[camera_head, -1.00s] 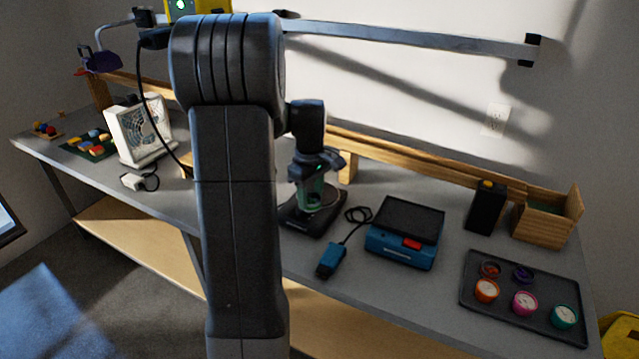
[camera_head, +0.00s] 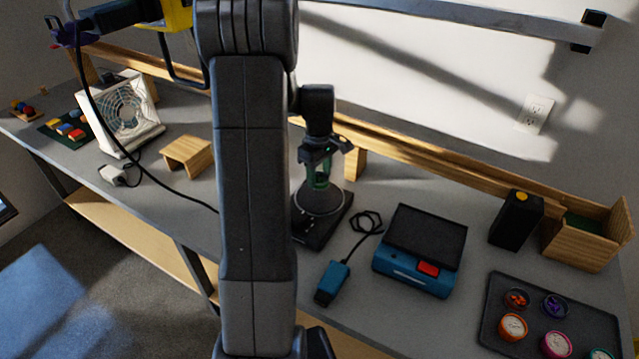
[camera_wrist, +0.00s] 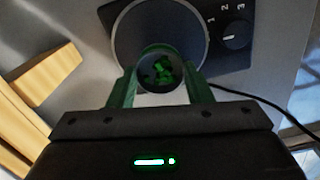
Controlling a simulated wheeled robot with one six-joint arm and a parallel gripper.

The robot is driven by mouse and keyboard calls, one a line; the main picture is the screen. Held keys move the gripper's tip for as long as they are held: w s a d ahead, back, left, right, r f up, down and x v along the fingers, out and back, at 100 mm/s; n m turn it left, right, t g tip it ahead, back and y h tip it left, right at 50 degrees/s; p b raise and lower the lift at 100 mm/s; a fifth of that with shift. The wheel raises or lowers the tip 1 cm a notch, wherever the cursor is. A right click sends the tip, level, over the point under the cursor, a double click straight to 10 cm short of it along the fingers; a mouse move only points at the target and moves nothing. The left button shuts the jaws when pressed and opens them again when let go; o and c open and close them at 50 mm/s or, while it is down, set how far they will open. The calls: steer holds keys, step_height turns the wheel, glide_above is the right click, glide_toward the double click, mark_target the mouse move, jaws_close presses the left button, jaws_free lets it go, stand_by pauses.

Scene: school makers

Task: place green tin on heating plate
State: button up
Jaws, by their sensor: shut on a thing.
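The green tin (camera_head: 320,181) is held upright in my gripper (camera_head: 319,168) over the heating plate (camera_head: 333,203). The heating plate is a round grey disc on a dark base. In the wrist view the tin (camera_wrist: 160,70) is round and open-topped, with green bits in its dark inside, and my gripper's fingers (camera_wrist: 160,84) are on both sides of it. The heating plate (camera_wrist: 128,42) shows behind it, with a numbered dial. The tin overlaps the disc in both views. I cannot tell whether its bottom touches the plate.
A blue device (camera_head: 415,262) with a dark top and a blue corded box (camera_head: 332,283) lie to the right. A dark tray (camera_head: 490,318) with small coloured tubs is further right. A wooden stand (camera_head: 188,156) and a white fan (camera_head: 121,112) are left.

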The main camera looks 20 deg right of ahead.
mark_target(319, 177)
steer(key=shift+f, duration=2.15)
steer(key=o, duration=1)
step_height(319, 177, up, 12)
steer(key=shift+r, duration=0.2)
